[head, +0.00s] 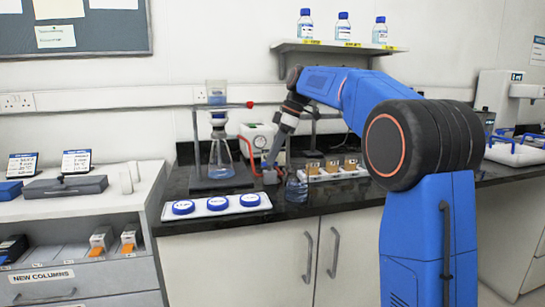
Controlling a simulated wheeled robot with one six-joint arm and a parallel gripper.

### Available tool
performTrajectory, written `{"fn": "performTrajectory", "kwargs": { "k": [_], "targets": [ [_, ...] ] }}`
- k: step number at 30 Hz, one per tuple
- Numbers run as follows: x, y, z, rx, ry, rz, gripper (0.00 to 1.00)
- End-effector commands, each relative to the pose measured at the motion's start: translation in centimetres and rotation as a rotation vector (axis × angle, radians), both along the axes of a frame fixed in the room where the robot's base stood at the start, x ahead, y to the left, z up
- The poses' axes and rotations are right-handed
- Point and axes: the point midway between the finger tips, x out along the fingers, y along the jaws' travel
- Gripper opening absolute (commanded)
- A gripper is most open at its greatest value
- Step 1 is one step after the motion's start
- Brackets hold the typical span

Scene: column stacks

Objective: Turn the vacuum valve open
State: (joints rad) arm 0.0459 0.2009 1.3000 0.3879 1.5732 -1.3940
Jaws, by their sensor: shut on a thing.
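My gripper (269,166) reaches down to the black bench from the right, just in front of the white vacuum pump (257,133). It is shut at a small grey block, which I take to be the vacuum valve (270,178), low on the bench. The valve's handle is hidden by the gripper, so I cannot tell its turn position. Red tubing (242,146) runs between the pump and the glass flask (221,160) on the left. The flask stands under a filter column on a stand.
A jar with bluish liquid (296,190) stands close to the right of my gripper. A white tray (228,209) with blue lids lies in front. A rack of orange-labelled columns (345,177) is to the right. A shelf (340,46) holds blue-capped bottles above.

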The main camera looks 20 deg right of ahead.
Motion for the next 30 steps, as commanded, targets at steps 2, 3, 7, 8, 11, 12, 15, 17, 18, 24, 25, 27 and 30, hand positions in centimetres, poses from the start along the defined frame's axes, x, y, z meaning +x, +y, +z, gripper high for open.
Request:
{"fn": "performTrajectory", "kwargs": {
  "k": [2, 3, 7, 8, 11, 12, 15, 17, 18, 24, 25, 27, 30],
  "targets": [
    [0.13, -0.05, -0.04, 0.000, 0.000, 0.051, 0.00],
    [0.15, -0.05, -0.08, -0.001, 0.001, 0.075, 0.00],
    [0.20, -0.06, -0.04, -0.001, 0.000, 0.141, 0.00],
    [0.19, -0.06, -0.03, -0.001, 0.001, 0.153, 0.00],
    [0.22, -0.06, -0.04, -0.001, 0.001, 0.186, 0.00],
    [0.23, -0.07, -0.05, -0.001, 0.001, 0.194, 0.00],
    [0.23, -0.07, -0.06, -0.001, 0.002, 0.213, 0.00],
    [0.24, -0.07, -0.06, -0.001, 0.002, 0.218, 0.00],
    [0.24, -0.07, -0.05, -0.001, 0.001, 0.221, 0.00],
    [0.23, -0.08, -0.06, -0.002, 0.001, 0.225, 0.00],
    [0.23, -0.08, -0.06, -0.002, 0.001, 0.225, 0.00],
    [0.23, -0.08, -0.06, -0.002, 0.001, 0.225, 0.00],
    [0.23, -0.08, -0.06, -0.002, 0.001, 0.225, 0.14]
  ]
}}
